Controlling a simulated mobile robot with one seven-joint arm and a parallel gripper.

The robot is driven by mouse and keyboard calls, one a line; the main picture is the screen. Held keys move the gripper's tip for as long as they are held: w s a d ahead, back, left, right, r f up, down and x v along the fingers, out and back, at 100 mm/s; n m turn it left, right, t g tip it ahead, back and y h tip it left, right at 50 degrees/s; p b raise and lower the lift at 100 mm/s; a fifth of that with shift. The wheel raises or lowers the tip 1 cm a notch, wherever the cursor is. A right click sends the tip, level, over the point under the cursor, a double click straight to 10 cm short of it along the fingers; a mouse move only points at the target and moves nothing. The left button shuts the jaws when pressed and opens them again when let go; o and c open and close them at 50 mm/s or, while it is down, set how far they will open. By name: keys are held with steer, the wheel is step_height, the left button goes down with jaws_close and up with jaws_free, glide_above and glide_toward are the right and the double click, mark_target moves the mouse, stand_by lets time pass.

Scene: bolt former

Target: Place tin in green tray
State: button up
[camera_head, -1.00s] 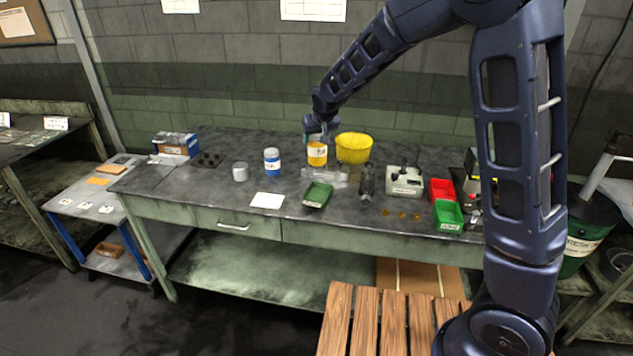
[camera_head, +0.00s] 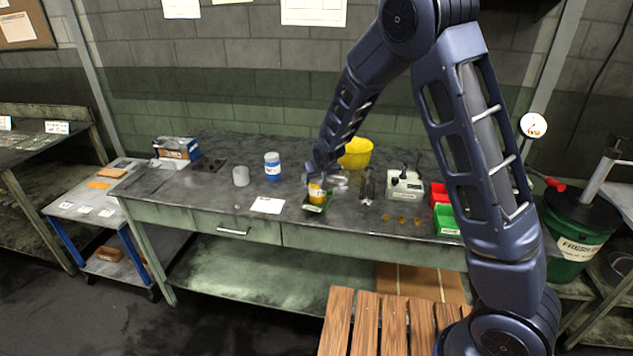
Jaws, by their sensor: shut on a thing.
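The yellow tin (camera_head: 316,195) with a pale label is held in my gripper (camera_head: 318,184), which is shut on it. The tin is upright at the dark green tray (camera_head: 318,209) near the front middle of the bench, and it covers much of the tray. I cannot tell whether the tin touches the tray floor or is just above it. My gripper's fingers are small and partly hidden by my wrist.
A bright green bin (camera_head: 447,222) and a red bin (camera_head: 440,194) stand to the right. A blue-and-white jar (camera_head: 272,166), a grey cup (camera_head: 240,176) and a white card (camera_head: 267,205) are to the left. Small brass pieces (camera_head: 402,219) lie at the front right.

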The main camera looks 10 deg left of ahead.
steer(key=shift+f, duration=0.55)
steer(key=shift+f, duration=0.1)
steer(key=o, duration=1.2)
steer(key=v, duration=1.2)
